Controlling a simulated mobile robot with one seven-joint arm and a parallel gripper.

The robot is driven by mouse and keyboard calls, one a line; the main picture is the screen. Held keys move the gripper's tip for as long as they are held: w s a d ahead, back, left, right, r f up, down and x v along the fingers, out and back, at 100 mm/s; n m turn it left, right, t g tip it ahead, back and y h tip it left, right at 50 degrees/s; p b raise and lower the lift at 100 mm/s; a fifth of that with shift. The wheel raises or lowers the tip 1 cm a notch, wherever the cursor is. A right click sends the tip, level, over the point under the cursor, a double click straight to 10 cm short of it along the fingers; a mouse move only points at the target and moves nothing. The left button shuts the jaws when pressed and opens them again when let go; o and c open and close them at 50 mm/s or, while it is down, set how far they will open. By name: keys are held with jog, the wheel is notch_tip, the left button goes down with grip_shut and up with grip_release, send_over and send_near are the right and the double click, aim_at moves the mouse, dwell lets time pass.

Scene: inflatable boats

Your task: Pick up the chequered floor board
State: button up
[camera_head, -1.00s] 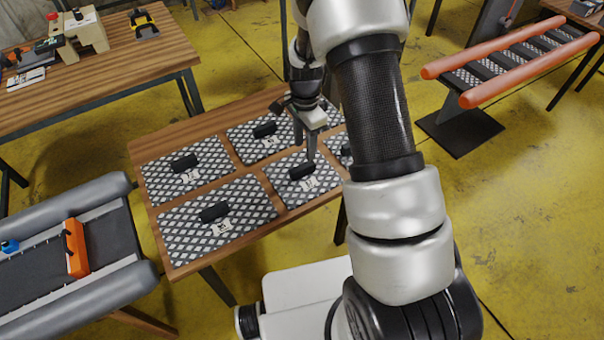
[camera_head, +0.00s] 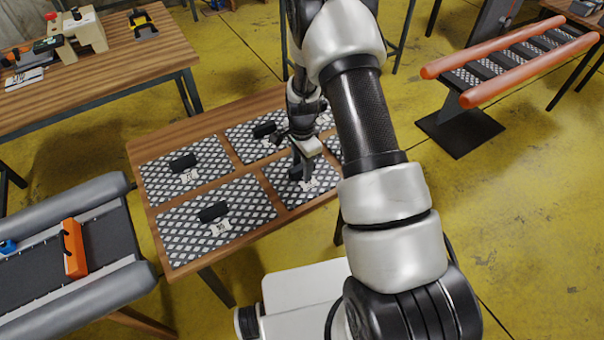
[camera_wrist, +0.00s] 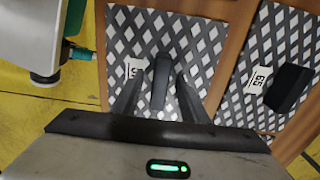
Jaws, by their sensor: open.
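Several chequered floor boards lie flat on a wooden table, each with a black handle block and a small white label. My gripper (camera_head: 300,176) is open and low over the front right board (camera_head: 282,182). In the wrist view, its two fingers (camera_wrist: 160,98) stand on either side of that board's black handle (camera_wrist: 161,80), which points up between them. I cannot tell whether the fingers touch the handle. The board's white label (camera_wrist: 134,68) shows left of the handle. Another board (camera_wrist: 262,50) lies to the right in the wrist view, with its own handle (camera_wrist: 288,88).
The wooden table (camera_head: 245,243) has narrow bare strips between boards. A grey inflatable boat (camera_head: 60,205) with an orange block stands at left. A workbench (camera_head: 110,60) is at upper left. An orange-tubed boat (camera_head: 520,65) is at upper right. Yellow floor (camera_head: 520,230) is free at right.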

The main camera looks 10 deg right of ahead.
grip_shut()
jog(key=shift+r, duration=0.1)
